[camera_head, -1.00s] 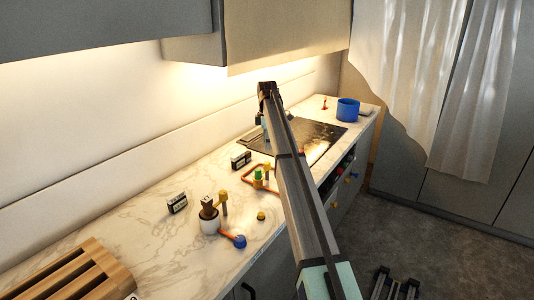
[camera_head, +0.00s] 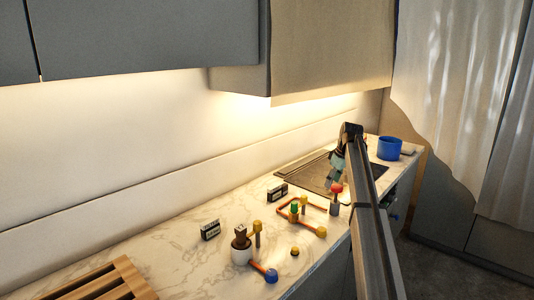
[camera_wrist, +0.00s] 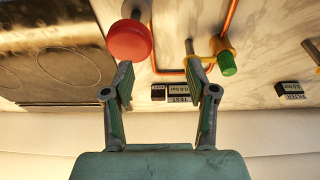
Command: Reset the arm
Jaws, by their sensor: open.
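My gripper (camera_head: 336,174) hangs from the end of my raised arm over the right part of the counter. In the wrist view my gripper (camera_wrist: 160,68) is open, with nothing between its two fingers. A red knob (camera_head: 337,187) on a grey base stands on the counter close to the gripper. In the wrist view the red knob (camera_wrist: 129,40) shows beside the left fingertip; I cannot tell whether they touch. My forearm hides part of the counter's front edge.
A black cooktop (camera_head: 312,172) and blue pot (camera_head: 389,148) lie farther back. Cabinets (camera_head: 330,45) hang above.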

